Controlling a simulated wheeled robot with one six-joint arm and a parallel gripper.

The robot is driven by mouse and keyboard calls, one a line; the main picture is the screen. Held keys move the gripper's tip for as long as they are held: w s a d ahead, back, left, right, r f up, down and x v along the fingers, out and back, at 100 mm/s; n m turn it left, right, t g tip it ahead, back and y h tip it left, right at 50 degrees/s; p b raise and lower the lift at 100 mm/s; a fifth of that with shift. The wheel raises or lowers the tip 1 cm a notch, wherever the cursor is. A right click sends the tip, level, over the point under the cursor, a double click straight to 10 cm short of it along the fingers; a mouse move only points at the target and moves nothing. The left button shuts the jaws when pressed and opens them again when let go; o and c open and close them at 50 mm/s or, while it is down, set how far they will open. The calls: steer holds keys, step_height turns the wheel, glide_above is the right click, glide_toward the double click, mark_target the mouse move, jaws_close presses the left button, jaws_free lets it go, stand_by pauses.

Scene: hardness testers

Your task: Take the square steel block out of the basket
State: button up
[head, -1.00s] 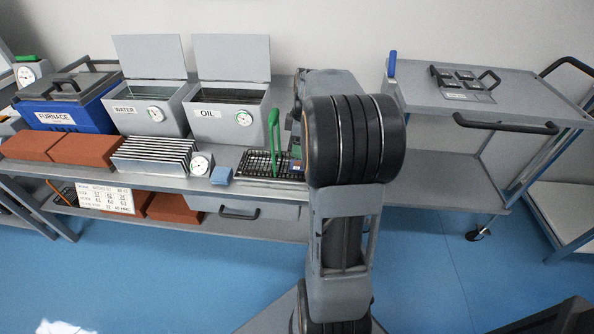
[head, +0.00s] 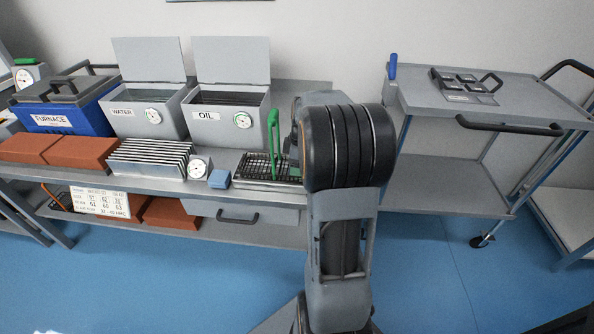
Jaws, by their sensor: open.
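The black wire basket (head: 257,167) with a green upright handle (head: 274,140) stands on the bench in the head view, right of the small blue block. My arm covers its right end. The square steel block cannot be made out in the basket. My gripper is hidden behind my own arm, so its place relative to the basket does not show.
An open OIL tank (head: 236,122) and an open WATER tank (head: 130,106) stand behind. A blue block (head: 219,179), a dial gauge (head: 198,168) and a finned rack (head: 140,160) sit left of the basket. A trolley (head: 440,93) stands right, past a gap.

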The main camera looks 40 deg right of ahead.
steer(key=c, duration=0.8)
steer(key=shift+r, duration=0.1)
steer(key=shift+c, duration=0.3)
